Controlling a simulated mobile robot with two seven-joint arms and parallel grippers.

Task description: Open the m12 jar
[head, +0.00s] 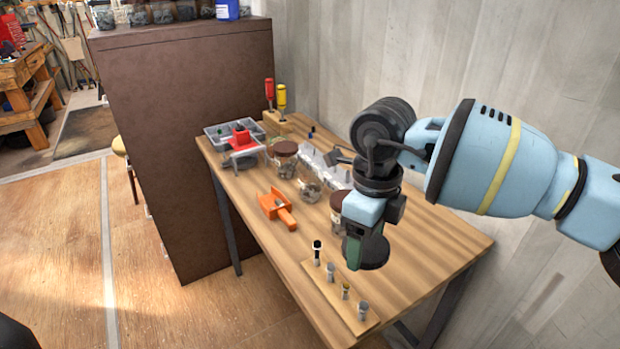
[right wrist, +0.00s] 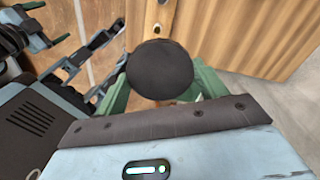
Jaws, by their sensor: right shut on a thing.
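My right gripper (head: 366,243) is above the front right part of the table, pointing down. Its green fingers are shut on a dark round lid (head: 374,257), which also shows between the fingers in the right wrist view (right wrist: 160,70). No jar shows under the held lid. A glass jar (head: 310,188) on the table appears to have no lid. Another jar with a brown lid (head: 285,149) stands behind it. A third brown-lidded jar (head: 340,203) is partly hidden by my right gripper. No jar label can be read, so I cannot tell which is m12. My left gripper is not seen.
A wooden strip with several bolts (head: 342,300) lies at the front edge. An orange tool (head: 277,208) lies mid-table. A grey divided tray (head: 217,131) and red and yellow screwdrivers (head: 282,97) are at the back. A brown cabinet (head: 190,140) stands left of the table.

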